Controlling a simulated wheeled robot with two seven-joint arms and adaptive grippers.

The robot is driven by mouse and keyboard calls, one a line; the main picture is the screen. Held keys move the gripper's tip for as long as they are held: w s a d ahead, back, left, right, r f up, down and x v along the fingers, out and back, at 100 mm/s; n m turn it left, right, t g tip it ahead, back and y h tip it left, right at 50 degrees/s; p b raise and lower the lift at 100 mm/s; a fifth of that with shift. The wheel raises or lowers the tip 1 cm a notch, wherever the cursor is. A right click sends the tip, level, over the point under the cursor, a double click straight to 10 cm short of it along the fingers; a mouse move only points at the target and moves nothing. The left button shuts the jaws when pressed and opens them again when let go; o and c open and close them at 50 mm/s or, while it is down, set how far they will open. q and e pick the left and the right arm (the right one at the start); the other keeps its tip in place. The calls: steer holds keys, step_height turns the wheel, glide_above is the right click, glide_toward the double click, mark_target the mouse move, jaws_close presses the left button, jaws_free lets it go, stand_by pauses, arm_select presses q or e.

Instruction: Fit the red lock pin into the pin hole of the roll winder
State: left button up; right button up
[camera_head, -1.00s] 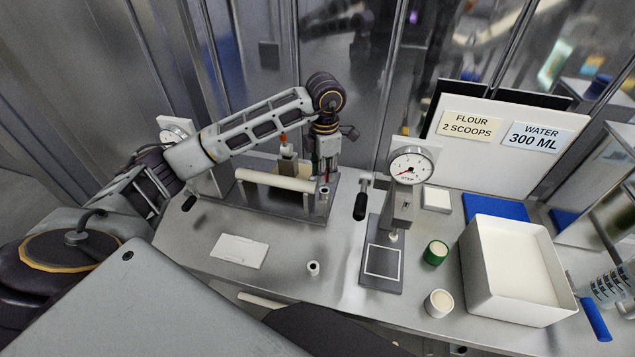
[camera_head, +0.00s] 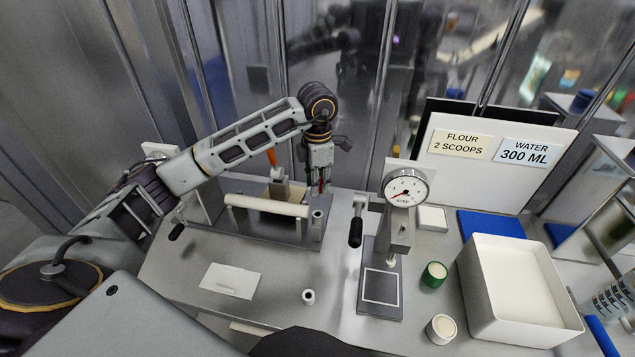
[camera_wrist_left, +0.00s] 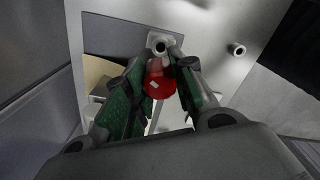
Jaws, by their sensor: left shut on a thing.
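The red lock pin (camera_wrist_left: 158,83) is between the fingers of my left gripper (camera_wrist_left: 160,72), which is shut on it. In the head view, the left gripper (camera_head: 320,184) points down above the right end of the roll winder (camera_head: 285,232). A thin bit of the red pin (camera_head: 321,187) shows between its fingers. The roll winder has a dark base and a white roller (camera_head: 267,206). A grey post with a round hole (camera_head: 317,217) stands at its right end, just below the gripper. In the wrist view, the hole (camera_wrist_left: 160,46) lies just beyond the pin. The pin's lower end is hidden.
A dial press (camera_head: 380,285) stands right of the winder, with a black-handled crank (camera_head: 356,230) between. A small ring (camera_head: 308,297) and a white plate (camera_head: 231,280) lie in front. A white bin (camera_head: 520,290) is at right.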

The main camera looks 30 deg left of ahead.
mark_target(318, 197)
arm_select(q)
steer(key=shift+f+b, duration=0.9)
steer(key=shift+f, duration=0.45)
steer(key=shift+f+b, duration=0.35)
steer(key=shift+f, duration=0.15)
steer(key=shift+f+b, duration=0.5)
steer(key=shift+f, duration=0.55)
arm_select(e)
steer(key=shift+w+d+f, duration=0.1)
steer(key=shift+f, duration=1)
steer(key=shift+w+d+f, duration=0.1)
steer(key=shift+f, duration=0.95)
steer(key=shift+a, duration=0.1)
arm_select(q)
steer(key=shift+b, duration=0.4)
arm_select(e)
steer(key=shift+a+f, duration=0.15)
steer(key=shift+a, duration=0.55)
steer(key=shift+d, duration=0.1)
